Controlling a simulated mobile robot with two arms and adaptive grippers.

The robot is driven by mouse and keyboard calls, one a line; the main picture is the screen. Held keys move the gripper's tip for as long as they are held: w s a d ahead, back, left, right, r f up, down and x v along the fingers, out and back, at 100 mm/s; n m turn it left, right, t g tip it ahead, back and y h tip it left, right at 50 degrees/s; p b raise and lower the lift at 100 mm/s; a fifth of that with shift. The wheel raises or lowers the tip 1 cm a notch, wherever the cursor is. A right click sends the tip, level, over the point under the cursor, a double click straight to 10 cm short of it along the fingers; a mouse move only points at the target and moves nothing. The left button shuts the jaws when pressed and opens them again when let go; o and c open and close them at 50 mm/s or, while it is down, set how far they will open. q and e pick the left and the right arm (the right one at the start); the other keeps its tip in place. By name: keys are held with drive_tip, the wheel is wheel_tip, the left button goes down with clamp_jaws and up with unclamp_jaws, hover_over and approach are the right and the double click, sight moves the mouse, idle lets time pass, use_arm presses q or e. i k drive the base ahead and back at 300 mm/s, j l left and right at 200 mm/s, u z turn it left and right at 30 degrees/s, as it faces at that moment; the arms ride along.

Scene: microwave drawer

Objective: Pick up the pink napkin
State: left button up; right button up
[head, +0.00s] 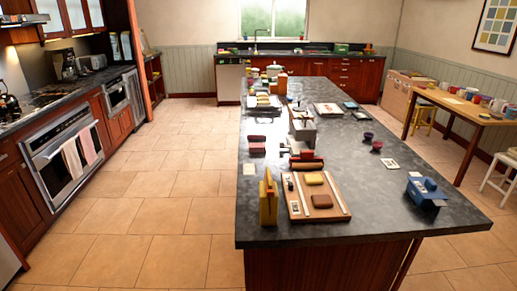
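A pale pink cloth (88,147) hangs over the handle of the oven at the left. It is the only thing I see that looks like a pink napkin. A whiter cloth (72,160) hangs beside it on the same handle, on the nearer side. The oven (62,185) is shut and built into the left counter. Neither of my grippers is in view.
A long dark-topped island (340,215) stands right of centre, with a wooden tray (338,203), a yellow block (268,203) and a blue object (427,190) on it. Open tiled floor (150,215) lies between island and oven. A wooden table (462,107) stands right.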

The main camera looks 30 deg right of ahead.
sight(253, 147)
drive_tip(key=z, duration=0.3)
drive_tip(key=i+j+z, duration=0.75)
drive_tip(key=i, duration=0.2)
